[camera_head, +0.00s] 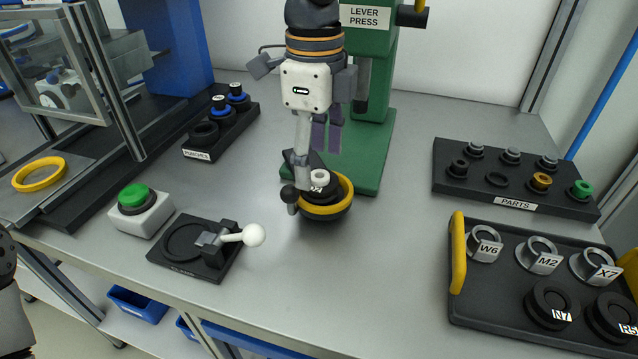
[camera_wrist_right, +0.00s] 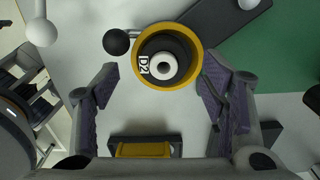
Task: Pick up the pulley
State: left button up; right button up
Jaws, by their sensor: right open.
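The pulley (camera_wrist_right: 158,47) is dark, with a white label reading D2 and a white bushing in its centre. It sits in a yellow-ringed nest (camera_head: 326,211) at the foot of the green lever press, where the pulley (camera_head: 318,193) is partly hidden by my right arm. My right gripper (camera_head: 325,135) hangs above the nest with nothing between its fingers. In the wrist view the open right gripper (camera_wrist_right: 160,80) has its purple-padded fingers wide apart, with the pulley ahead between them. My left gripper is out of view.
A black ball handle (camera_head: 290,194) sticks out beside the nest. The green press (camera_head: 384,130) stands close behind. A black fixture (camera_head: 190,262) with a white ball lever and a green button (camera_head: 134,196) lie left. A parts rack (camera_head: 450,190) and a tray (camera_head: 478,310) stand right.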

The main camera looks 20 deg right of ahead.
aim_at(320, 175)
jog(key=f, duration=0.3)
jog(key=shift+d, duration=0.35)
jog(key=shift+f, duration=0.35)
jog(key=c, duration=1.3)
jog(key=shift+c, duration=0.2)
jog(key=shift+r, duration=0.15)
